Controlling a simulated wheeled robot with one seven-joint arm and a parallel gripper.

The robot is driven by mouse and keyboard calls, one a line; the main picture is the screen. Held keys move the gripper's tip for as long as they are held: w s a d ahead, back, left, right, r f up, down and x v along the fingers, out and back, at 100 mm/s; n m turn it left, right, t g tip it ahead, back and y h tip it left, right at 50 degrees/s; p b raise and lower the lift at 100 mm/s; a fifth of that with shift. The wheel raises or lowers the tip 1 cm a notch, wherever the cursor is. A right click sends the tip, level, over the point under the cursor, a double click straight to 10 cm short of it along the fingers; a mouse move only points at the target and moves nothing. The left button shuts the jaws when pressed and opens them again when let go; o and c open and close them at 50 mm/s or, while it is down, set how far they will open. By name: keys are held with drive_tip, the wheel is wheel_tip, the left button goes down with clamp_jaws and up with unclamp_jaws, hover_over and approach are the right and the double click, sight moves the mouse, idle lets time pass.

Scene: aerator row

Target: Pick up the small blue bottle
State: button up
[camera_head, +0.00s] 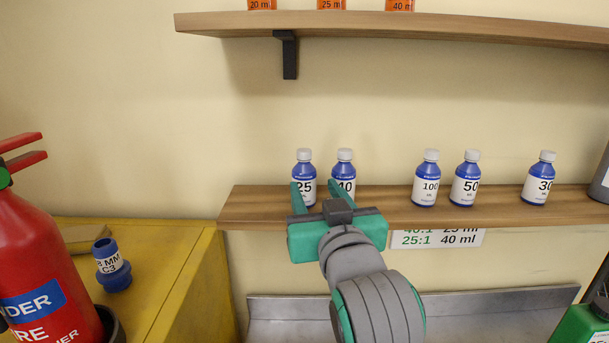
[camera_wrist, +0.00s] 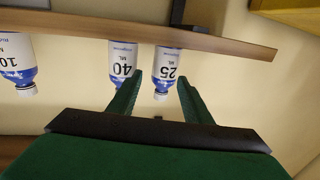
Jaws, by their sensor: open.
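Several small blue bottles with white caps and numbered white labels stand upright on the lower wooden shelf (camera_head: 390,208). They are the 25 bottle (camera_head: 304,172), the 40 bottle (camera_head: 345,170), the 100 bottle (camera_head: 430,185), the 50 bottle (camera_head: 465,185) and the 30 bottle (camera_head: 539,180). My gripper (camera_head: 314,183) is open and empty, in front of the 25 and 40 bottles. In the upside-down wrist view, the 25 bottle (camera_wrist: 166,68) shows between the fingertips (camera_wrist: 158,77), and one finger overlaps the 40 bottle (camera_wrist: 123,58). Contact is not visible.
An upper shelf (camera_head: 400,27) with orange-labelled items overhangs the bottles. A grey container (camera_head: 601,180) stands at the lower shelf's right end. A red fire extinguisher (camera_head: 35,265) and a blue labelled fitting (camera_head: 112,265) are at left by a yellow cabinet (camera_head: 185,265).

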sight(307, 183)
drive_tip(key=w, duration=0.1)
drive_tip(key=w+a, duration=0.1)
drive_tip(key=w, duration=0.2)
drive_tip(key=shift+w+a, duration=0.25)
drive_tip(key=shift+a, duration=0.05)
drive_tip(key=w, duration=0.2)
drive_tip(key=w+a, duration=0.1)
drive_tip(key=shift+w+f, duration=0.35)
drive_tip(key=shift+w, duration=0.05)
drive_tip(key=shift+w+a, duration=0.1)
drive_tip(key=shift+w, duration=0.65)
